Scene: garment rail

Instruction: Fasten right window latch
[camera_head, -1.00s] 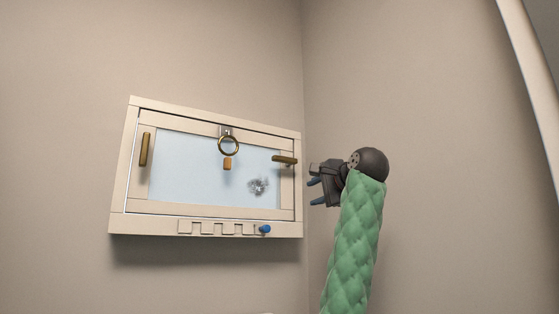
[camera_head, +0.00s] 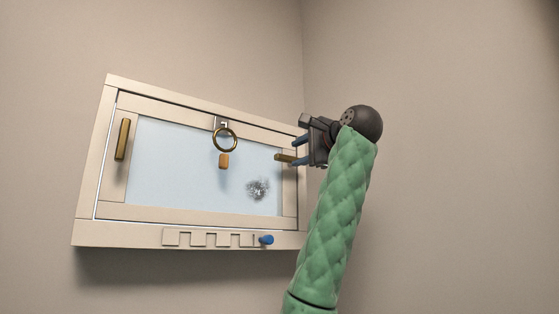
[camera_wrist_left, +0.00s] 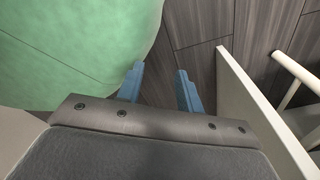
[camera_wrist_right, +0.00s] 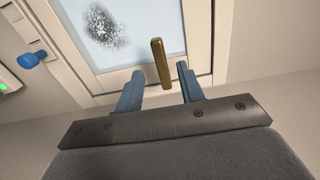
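The right window latch (camera_head: 285,157), a brass bar, lies about horizontal on the right side of the pale window frame (camera_head: 82,160). My right gripper (camera_head: 297,152) is open at the window's right edge. In the right wrist view the latch (camera_wrist_right: 161,62) shows in the gap between its two blue fingertips (camera_wrist_right: 160,72), with no visible contact. The left latch (camera_head: 123,139) stands about upright. My left gripper shows only in the left wrist view (camera_wrist_left: 160,70), with its fingers apart and nothing between them.
A brass ring (camera_head: 225,140) with an orange tab (camera_head: 224,161) hangs at the top middle of the window. A blue knob (camera_head: 266,240) sits on the notched lower rail. A bare wall (camera_head: 450,120) meets the window wall in a corner at the right.

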